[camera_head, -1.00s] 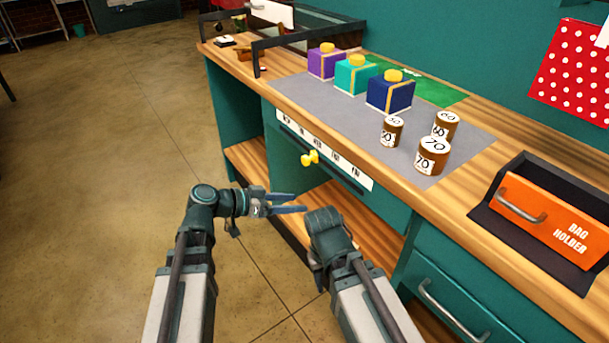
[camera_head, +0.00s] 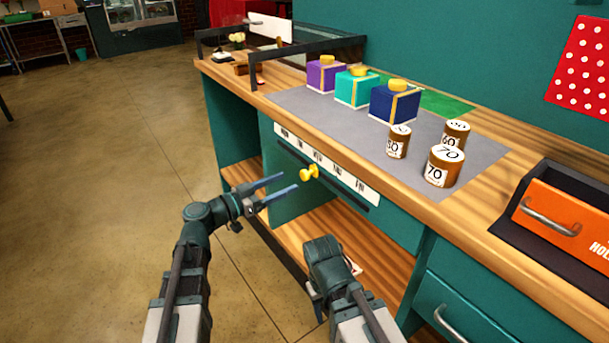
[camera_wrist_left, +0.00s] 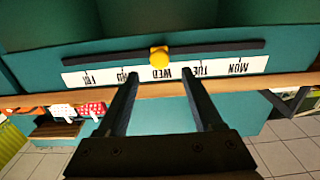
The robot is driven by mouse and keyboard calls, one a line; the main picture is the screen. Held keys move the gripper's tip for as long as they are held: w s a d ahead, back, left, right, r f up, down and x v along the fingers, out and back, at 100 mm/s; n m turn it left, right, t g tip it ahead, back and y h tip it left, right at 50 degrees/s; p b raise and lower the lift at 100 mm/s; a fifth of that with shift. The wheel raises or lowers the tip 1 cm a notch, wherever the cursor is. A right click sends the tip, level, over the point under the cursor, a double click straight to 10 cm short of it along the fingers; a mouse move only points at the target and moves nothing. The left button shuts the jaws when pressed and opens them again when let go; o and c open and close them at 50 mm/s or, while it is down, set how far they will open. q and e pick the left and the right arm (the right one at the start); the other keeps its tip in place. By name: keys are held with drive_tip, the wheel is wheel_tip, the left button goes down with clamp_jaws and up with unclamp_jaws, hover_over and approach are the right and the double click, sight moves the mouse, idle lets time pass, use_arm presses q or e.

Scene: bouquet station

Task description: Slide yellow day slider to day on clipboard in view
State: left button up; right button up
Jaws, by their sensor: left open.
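The yellow day slider (camera_head: 309,173) is a small knob on a dark rail (camera_head: 345,195) in the teal desk front. A white day strip (camera_head: 350,180) runs along the rail from MON to FRI. In the left wrist view, which shows the strip upside down, the yellow slider (camera_wrist_left: 158,57) sits by WED. My left gripper (camera_head: 290,182) is open and empty, its fingers pointing at the slider and just short of it. The fingers (camera_wrist_left: 160,73) lie either side of it in the wrist view. My right gripper (camera_head: 325,265) is lower; its fingers are hidden. I cannot make out the clipboard's day.
Purple (camera_head: 325,76), teal (camera_head: 355,92) and blue (camera_head: 393,106) boxes with yellow tops stand on the grey mat (camera_head: 300,100). Numbered brown cans (camera_head: 444,168) stand to their right. Below the slider is an open wooden shelf (camera_head: 375,255).

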sight(302, 175)
use_arm(q)
drive_tip(key=x, duration=0.7)
drive_tip(key=shift+w+d, duration=0.2)
clamp_jaws()
idle(1.2)
